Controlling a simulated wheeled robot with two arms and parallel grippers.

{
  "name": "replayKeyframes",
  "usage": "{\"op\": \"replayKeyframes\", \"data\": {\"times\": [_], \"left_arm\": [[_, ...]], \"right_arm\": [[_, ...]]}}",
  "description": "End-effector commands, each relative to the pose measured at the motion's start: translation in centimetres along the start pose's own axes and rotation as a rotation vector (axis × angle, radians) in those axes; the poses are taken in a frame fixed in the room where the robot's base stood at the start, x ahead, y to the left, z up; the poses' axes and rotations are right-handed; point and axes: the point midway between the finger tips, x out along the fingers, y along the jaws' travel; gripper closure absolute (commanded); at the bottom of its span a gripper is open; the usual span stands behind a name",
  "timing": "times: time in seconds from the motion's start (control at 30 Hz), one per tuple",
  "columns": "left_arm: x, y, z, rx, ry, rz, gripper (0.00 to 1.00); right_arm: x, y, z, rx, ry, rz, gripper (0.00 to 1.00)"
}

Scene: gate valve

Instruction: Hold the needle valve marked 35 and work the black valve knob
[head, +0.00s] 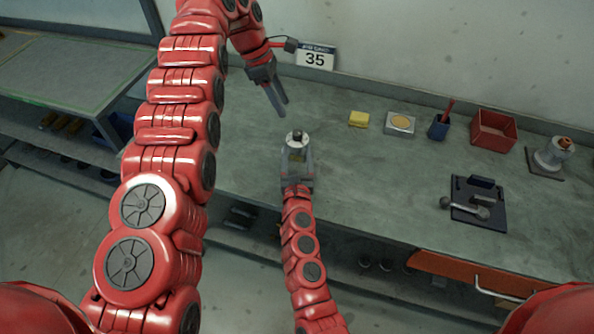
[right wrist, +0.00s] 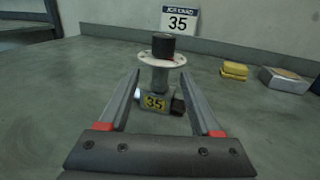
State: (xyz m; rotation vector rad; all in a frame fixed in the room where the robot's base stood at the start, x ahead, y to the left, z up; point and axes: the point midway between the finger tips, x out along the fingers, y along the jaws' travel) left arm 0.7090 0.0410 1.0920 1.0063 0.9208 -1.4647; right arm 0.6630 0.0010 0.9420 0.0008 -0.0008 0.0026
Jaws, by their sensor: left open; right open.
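The needle valve (right wrist: 156,99) has a yellow tag marked 35, a pale round flange and a black knob (right wrist: 163,46) on top. In the head view the valve (head: 295,139) stands upright on the bench. My right gripper (head: 297,155) is open, with its fingers on either side of the valve body. In the right wrist view, the fingers of my right gripper (right wrist: 163,92) show gaps to the body. My left gripper (head: 280,108) is open and empty, above and behind the valve, pointing down toward the bench.
A sign marked 35 (head: 315,58) is at the wall behind.

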Motion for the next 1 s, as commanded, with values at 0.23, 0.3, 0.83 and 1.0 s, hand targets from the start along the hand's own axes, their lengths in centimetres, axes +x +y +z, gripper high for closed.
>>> {"op": "replayKeyframes", "data": {"times": [0.23, 0.3, 0.83, 1.0], "left_arm": [[0.0, 0.0, 0.0, 0.000, 0.000, 0.000, 0.50], [0.0, 0.0, 0.0, 0.000, 0.000, 0.000, 0.50], [0.0, 0.0, 0.0, 0.000, 0.000, 0.000, 0.50], [0.0, 0.0, 0.0, 0.000, 0.000, 0.000, 0.50]], "right_arm": [[4.4, 0.1, -0.1, -0.004, 0.002, 0.003, 0.35], [5.3, 0.2, 0.0, -0.004, -0.001, 0.004, 0.35], [6.7, -0.1, -0.1, -0.001, 0.002, -0.002, 0.42], [6.7, -0.1, -0.1, -0.001, 0.002, -0.002, 0.73]]}}
